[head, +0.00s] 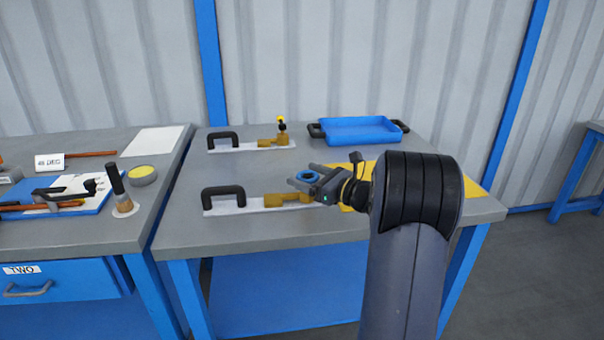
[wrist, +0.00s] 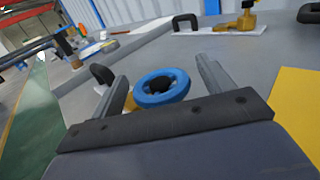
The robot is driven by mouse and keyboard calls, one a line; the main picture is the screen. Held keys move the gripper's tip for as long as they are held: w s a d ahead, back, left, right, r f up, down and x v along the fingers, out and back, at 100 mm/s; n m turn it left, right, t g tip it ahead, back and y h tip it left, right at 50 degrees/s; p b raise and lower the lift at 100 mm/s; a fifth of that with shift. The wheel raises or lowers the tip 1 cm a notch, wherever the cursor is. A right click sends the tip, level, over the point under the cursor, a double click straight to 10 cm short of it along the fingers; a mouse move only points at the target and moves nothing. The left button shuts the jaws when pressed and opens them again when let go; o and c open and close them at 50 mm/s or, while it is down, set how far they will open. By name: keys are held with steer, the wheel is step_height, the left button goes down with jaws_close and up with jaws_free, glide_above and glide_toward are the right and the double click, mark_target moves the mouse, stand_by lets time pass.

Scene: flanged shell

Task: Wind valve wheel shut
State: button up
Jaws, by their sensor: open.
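The blue valve wheel (head: 308,176) sits on a brass valve body (head: 283,200) fixed to a pale plate on the grey bench. In the wrist view the wheel (wrist: 161,87) shows as a blue ring with a dark centre, between the two fingers. My gripper (head: 302,176) is open, its fingers on either side of the wheel, with gaps visible. I cannot tell whether the fingers are level with the wheel. The lower part of the valve is partly hidden behind my gripper.
A second brass valve with a yellow top (head: 281,120) stands farther back. Black handles (head: 222,197) rise from both plates. A blue tray (head: 358,130) is at the back, and a yellow mat (head: 475,189) lies right. A tool-covered bench (head: 95,225) adjoins on the left.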

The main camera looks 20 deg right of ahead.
steer(key=shift+x, duration=1)
steer(key=shift+c, duration=0.2)
steer(key=c, duration=0.9)
steer(key=shift+c, duration=0.2)
